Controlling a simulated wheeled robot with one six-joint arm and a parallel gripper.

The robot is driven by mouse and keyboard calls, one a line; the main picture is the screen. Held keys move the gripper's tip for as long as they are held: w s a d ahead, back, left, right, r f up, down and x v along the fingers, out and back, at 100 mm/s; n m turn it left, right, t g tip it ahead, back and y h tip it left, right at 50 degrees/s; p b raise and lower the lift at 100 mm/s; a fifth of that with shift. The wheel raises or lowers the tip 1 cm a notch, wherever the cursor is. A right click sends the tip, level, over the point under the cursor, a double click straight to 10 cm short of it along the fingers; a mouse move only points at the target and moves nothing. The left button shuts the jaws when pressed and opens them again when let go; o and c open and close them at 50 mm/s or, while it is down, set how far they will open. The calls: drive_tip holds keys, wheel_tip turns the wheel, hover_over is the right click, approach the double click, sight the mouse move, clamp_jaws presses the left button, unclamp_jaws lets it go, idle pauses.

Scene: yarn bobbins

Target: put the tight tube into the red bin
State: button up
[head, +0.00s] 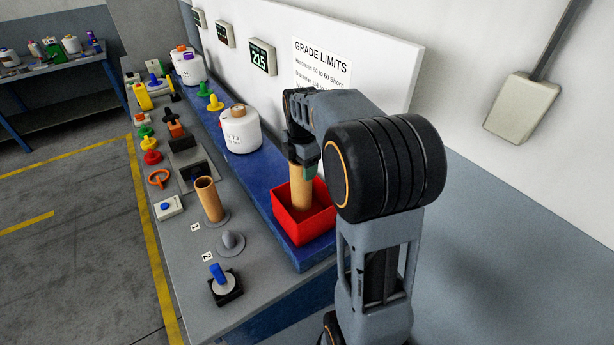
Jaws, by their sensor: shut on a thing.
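My gripper (304,160) is over the red bin (291,232), fingers pointing down, and shut on the upper end of a tan cardboard tube (301,190). The held tube is upright, its lower end inside the red bin's opening; whether it touches the floor of the bin is hidden. Another tan tube (210,201) stands upright on a grey base by the label 1. By the label 2, a grey peg (231,242) stands bare. The picture does not show which tube is tight.
The red bin stands at the near end of a blue raised strip (262,180) along the wall. A white yarn bobbin (240,132) stands behind it.

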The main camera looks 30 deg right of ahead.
sight(301, 189)
drive_tip(key=f+b, duration=0.1)
drive_tip(key=f, duration=0.1)
drive_tip(key=d+f+b, duration=0.1)
drive_tip(key=f, duration=0.1)
drive_tip(key=shift+d+f+b, duration=0.15)
drive_tip(key=shift+f+b, duration=0.15)
drive_tip(key=shift+b, duration=0.1)
drive_tip(key=shift+f+b, duration=0.4)
drive_tip(key=shift+f, duration=0.2)
drive_tip(key=o, duration=1.2)
drive_tip(key=shift+c, duration=0.2)
